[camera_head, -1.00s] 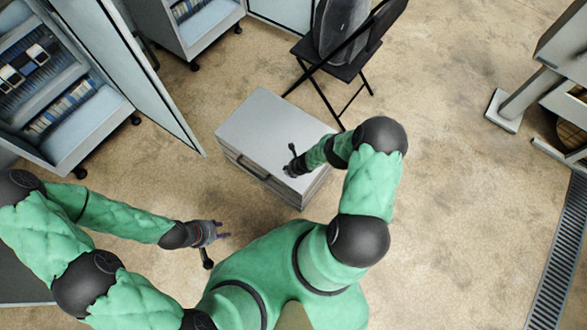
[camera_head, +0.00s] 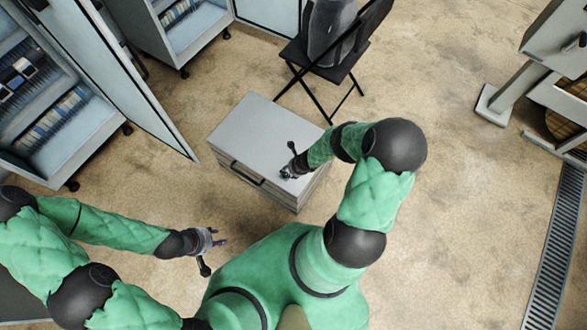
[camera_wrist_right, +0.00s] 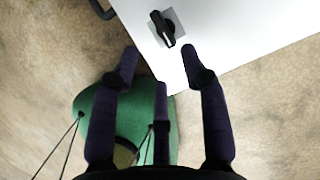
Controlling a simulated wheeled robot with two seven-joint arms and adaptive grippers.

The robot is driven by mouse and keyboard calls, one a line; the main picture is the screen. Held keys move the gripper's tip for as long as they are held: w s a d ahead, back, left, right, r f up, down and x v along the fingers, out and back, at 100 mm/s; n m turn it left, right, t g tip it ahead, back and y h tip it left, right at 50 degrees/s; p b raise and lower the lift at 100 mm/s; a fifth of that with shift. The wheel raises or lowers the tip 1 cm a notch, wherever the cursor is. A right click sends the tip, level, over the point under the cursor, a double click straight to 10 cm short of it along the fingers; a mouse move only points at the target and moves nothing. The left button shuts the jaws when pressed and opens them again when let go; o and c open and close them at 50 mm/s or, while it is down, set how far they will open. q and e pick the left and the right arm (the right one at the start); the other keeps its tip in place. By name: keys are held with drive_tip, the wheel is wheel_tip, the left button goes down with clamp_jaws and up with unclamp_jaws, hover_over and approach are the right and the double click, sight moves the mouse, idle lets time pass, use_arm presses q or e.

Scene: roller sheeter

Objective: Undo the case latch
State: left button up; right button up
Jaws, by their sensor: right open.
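The grey case (camera_head: 255,130) stands on the floor in front of me, with a dark handle (camera_head: 247,173) on its near left side. In the right wrist view, the case latch (camera_wrist_right: 164,28) is a small black lever on a grey plate, on the pale case face near its edge. My right gripper (camera_head: 287,173) is at the case's near right part. In the right wrist view, its fingers (camera_wrist_right: 160,65) are spread and empty, and the latch shows just beyond them, apart from them. My left gripper (camera_head: 218,240) is over the floor, left of and nearer than the case, with fingers apart and empty.
A black folding chair (camera_head: 330,68) with a grey object on it stands just behind the case. An open cabinet (camera_head: 75,120) with its door is at the left. Grey machinery (camera_head: 550,60) and a floor grate (camera_head: 553,260) are at the right. Floor right of the case is clear.

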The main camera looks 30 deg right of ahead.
drive_tip(key=shift+v, duration=1.5)
drive_tip(key=s+a+r+n+g, duration=0.1)
drive_tip(key=s+a+r+n, duration=0.3)
drive_tip(key=n, duration=0.5)
drive_tip(key=s+a+r+n+g+y, duration=0.1)
drive_tip(key=s+a+r+n, duration=0.3)
drive_tip(key=a+n, duration=0.5)
drive_tip(key=s+a+r+n+g+y, duration=0.1)
drive_tip(key=s+a+r+n, duration=0.3)
drive_tip(key=n, duration=0.7)
wheel_tip(320, 180, up, 4)
drive_tip(key=a, duration=0.2)
drive_tip(key=shift+a+f+g, duration=0.25)
drive_tip(key=shift+a+g, duration=0.05)
drive_tip(key=shift+o, duration=0.3)
